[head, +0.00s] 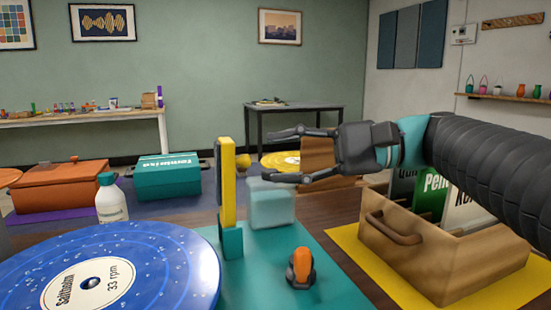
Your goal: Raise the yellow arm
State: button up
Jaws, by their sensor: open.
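The yellow arm (228,185) stands nearly vertical on a small teal block (231,243), on a teal mat (311,250). My gripper (268,157) comes in from the right and is open and empty. Its two dark fingers point left. In the picture the fingertips are right of the yellow arm, with a gap between them. I cannot tell the distance in depth.
A blue record (180,270) fills the front left. An orange-and-grey knob (301,265) stands on the mat, with a pale teal cube (271,203) behind. A wooden crate (430,260) of sleeves stands right, below my arm. A white bottle (111,203) and teal box (167,177) stand left.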

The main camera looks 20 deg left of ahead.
jog(key=v, duration=0.8)
jog(key=shift+d, duration=0.2)
